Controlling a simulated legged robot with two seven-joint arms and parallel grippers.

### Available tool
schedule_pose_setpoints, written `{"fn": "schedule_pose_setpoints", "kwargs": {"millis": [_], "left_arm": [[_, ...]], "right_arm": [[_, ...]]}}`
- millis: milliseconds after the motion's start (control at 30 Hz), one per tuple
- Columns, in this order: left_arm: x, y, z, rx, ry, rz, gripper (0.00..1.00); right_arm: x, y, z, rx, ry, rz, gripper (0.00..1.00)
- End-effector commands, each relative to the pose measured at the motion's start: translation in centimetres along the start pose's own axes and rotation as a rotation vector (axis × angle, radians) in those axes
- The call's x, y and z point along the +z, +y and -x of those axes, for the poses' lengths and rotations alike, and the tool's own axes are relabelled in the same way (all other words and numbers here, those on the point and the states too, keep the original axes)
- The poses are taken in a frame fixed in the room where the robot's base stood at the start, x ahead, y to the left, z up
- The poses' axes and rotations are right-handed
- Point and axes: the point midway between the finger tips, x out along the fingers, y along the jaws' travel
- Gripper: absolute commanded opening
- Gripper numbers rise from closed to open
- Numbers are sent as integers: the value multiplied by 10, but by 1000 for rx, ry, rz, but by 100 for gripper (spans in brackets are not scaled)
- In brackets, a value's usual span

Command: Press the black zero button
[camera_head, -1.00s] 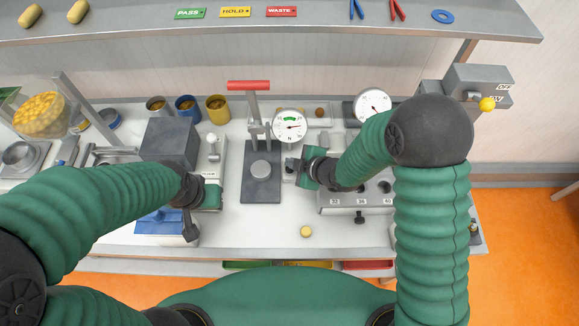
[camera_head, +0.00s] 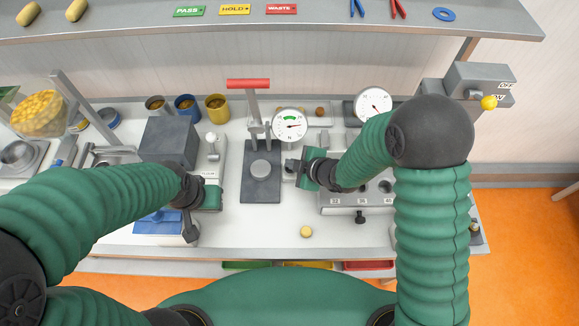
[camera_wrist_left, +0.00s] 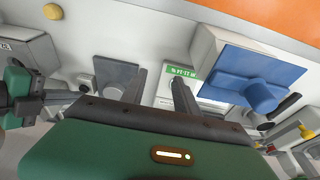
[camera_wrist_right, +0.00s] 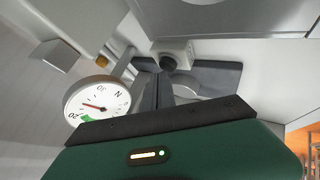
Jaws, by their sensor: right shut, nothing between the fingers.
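The black zero button (camera_wrist_right: 169,62) is a round dark knob on a small light-grey block (camera_wrist_right: 184,52) in the right wrist view. The button also shows in the left wrist view (camera_wrist_left: 87,84). My right gripper (camera_wrist_right: 158,76) is shut and empty, its fingertips just short of the button in that view; I cannot tell whether they touch it. In the head view, the right gripper (camera_head: 291,165) is over the block and hides the button. My left gripper (camera_wrist_left: 160,72) is open and empty, left of the press; in the head view its fingers (camera_head: 190,229) are near the blue-topped box.
A press with a red handle (camera_head: 248,85) stands on a dark plate (camera_head: 262,187). A white dial gauge (camera_head: 290,125) is behind the right gripper. A numbered grey block (camera_head: 345,203) lies to the right. A small yellow disc (camera_head: 306,231) lies on clear bench in front.

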Motion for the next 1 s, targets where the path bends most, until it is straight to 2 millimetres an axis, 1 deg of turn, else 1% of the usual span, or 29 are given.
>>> {"fn": "schedule_pose_setpoints", "kwargs": {"millis": [1000], "left_arm": [[2,0,-9,0,0,0,36]], "right_arm": [[5,-5,-7,-1,-1,0,0]]}}
